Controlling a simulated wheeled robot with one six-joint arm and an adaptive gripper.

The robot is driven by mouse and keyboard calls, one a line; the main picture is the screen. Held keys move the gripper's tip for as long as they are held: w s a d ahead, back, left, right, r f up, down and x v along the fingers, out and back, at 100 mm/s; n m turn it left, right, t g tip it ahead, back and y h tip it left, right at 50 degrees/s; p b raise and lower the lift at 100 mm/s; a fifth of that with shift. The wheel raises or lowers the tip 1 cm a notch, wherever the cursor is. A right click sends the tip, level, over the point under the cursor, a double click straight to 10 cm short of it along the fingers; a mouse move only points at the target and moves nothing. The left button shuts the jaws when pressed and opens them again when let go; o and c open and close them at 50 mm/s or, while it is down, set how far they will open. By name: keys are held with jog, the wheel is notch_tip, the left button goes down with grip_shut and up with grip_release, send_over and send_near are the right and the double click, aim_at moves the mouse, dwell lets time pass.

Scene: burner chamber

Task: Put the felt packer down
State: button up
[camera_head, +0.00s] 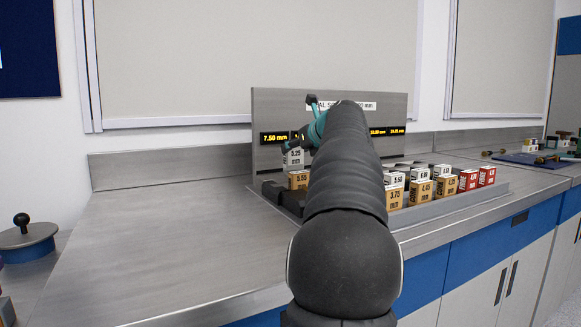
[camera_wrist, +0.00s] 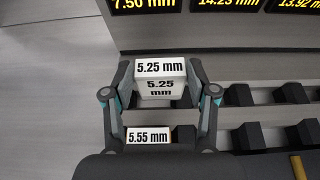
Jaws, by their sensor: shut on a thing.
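My gripper (camera_wrist: 160,82) is shut on a white packer (camera_wrist: 160,87) labelled 5.25 mm, with one finger on each side. The packer is upright in the head view (camera_head: 293,158), at the left end of the grey rack (camera_head: 447,205), behind a tan 5.55 mm packer (camera_head: 299,180). That tan packer also shows below the held one in the wrist view (camera_wrist: 148,136). I cannot tell whether the held packer's base touches the rack. My arm hides part of the rack and most of the gripper in the head view.
Several white, tan and red (camera_head: 487,176) packers stand in the rack's right part. Dark empty slots (camera_wrist: 238,95) lie right of my gripper. A grey back panel (camera_head: 270,108) with lit readouts (camera_head: 274,138) rises behind. The steel bench (camera_head: 170,230) is clear on the left.

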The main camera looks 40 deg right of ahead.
aim_at(291, 165)
jog(key=shift+w+a+f, duration=0.65)
jog(key=shift+a, duration=0.1)
jog(key=shift+f+b, duration=0.75)
jog(key=shift+f, duration=1.15)
jog(key=shift+f, duration=0.1)
jog(key=o, duration=1.2)
jog(key=shift+s, duration=0.1)
jog(key=v, duration=1.2)
